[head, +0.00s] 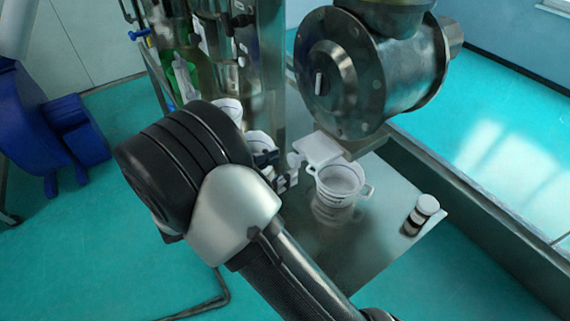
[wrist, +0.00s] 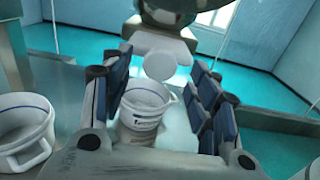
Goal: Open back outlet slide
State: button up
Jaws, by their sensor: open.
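The sieve's steel drum (head: 345,72) is at the upper right of the head view. Below it, a pale flat piece (head: 317,148), which seems to be the outlet slide, lies over a white bucket (head: 341,180). In the wrist view, a pale outlet (wrist: 160,44) with a rounded white end (wrist: 160,67) shows ahead, above the same bucket (wrist: 143,108). My gripper (wrist: 160,63) is open and empty, its blue-padded fingers on either side of this view of the outlet and bucket. I cannot tell the gap to the slide. In the head view my arm partly hides the gripper.
The steel table (head: 385,235) carries a small white-capped jar (head: 422,214) near its right corner. More white buckets stand left of the outlet, one close by my gripper's left side (wrist: 24,132). A steel column (head: 262,70) rises behind. A blue object (head: 72,135) stands far left.

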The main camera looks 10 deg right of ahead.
jog(key=shift+x, duration=1.1)
jog(key=shift+c, duration=0.6)
grip_shut()
